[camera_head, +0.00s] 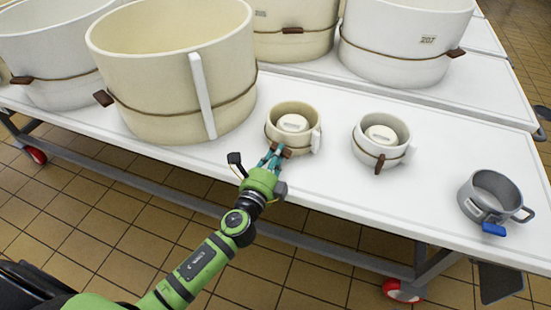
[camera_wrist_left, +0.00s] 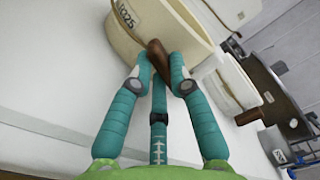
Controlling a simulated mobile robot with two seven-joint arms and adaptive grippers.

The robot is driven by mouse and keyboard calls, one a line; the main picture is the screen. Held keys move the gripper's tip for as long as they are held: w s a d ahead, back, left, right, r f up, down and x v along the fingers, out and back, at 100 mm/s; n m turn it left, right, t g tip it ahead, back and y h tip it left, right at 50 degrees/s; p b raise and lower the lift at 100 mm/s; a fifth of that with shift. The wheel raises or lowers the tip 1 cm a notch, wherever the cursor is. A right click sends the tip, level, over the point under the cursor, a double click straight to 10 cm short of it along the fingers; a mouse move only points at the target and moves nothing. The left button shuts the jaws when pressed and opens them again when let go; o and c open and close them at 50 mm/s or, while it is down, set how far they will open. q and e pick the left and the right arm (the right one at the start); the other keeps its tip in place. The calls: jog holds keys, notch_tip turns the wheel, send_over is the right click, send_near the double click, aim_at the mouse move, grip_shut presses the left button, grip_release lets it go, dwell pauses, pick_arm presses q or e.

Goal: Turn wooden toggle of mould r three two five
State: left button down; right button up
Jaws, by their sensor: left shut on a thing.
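The small cream mould (camera_head: 303,142) stands upright near the front edge of the white table, with a pale lid piece inside it. In the left wrist view the mould (camera_wrist_left: 178,35) carries a dark label near its rim that seems to end in 25. Its brown wooden toggle (camera_wrist_left: 157,60) sits on the cord at the front of the wall and is tilted. My left gripper (camera_head: 273,156), with teal fingers, is shut on the toggle from the front. The fingers hide part of it in the head view. My right gripper is not in view.
A small white mould (camera_head: 400,150) with a brown toggle stands to the right. A grey pot-like vessel (camera_head: 474,208) with a blue tab is farther right. A large cream mould (camera_head: 160,75) stands close on the left. Bare table (camera_head: 350,200) lies in front.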

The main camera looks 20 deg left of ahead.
pick_arm(q)
jog(key=shift+f+n, duration=0.15)
jog(key=shift+n, duration=1.05)
jog(key=shift+d+n+b, duration=0.1)
jog(key=shift+n+b, duration=0.35)
jog(key=shift+n, duration=0.45)
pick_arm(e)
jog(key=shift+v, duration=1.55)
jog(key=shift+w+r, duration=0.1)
pick_arm(q)
jog(key=c, duration=1.1)
grip_release()
jog(key=shift+c, duration=0.2)
jog(key=s, duration=1.2)
jog(key=shift+a, duration=0.3)
